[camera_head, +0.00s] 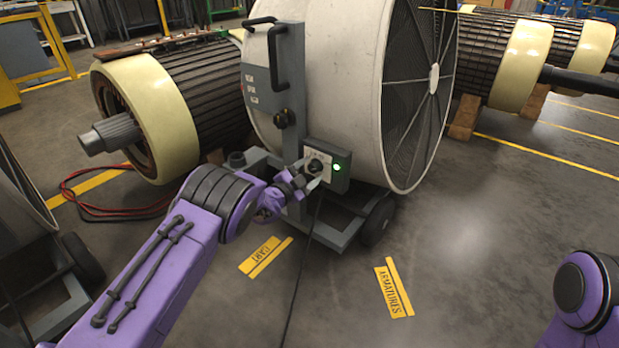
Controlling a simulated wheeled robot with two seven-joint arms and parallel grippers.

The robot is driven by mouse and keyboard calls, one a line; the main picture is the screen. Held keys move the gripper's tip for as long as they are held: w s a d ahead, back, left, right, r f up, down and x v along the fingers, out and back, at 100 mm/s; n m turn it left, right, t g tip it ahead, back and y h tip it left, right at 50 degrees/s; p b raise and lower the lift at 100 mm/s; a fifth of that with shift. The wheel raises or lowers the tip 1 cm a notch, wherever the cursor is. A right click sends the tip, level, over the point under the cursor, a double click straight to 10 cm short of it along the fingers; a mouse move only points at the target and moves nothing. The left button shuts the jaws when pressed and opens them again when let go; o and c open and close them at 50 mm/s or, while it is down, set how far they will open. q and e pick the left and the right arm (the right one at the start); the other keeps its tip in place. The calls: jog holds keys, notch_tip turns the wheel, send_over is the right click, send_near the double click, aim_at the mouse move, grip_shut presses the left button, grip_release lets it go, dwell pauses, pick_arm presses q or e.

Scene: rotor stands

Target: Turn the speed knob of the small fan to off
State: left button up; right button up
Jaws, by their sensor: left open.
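A grey drum fan (340,75) with a dark grille stands on a wheeled grey cart frame in the middle. A control box (341,180) on its near side has a lit green lamp (337,167) and a dark speed knob (315,165) on a pale plate. My left gripper (311,174) is open, with its fingertips at the knob. The fingers partly cover the knob, and I cannot tell whether they touch it. The knob's pointer setting is too small to read. My right gripper is outside the view; only a purple part of that arm shows at lower right.
A second fan (20,190) is cut off at the left edge. A rotor (150,110) stands behind on the left, others (525,60) at the back right. A red cable (100,212) lies on the floor, and a dark cord (298,275) runs down from the box.

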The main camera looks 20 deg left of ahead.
pick_arm(q)
jog(key=shift+w+d, duration=0.15)
jog(key=shift+w, duration=0.25)
jog(key=c, duration=1.1)
jog(key=shift+o, duration=0.2)
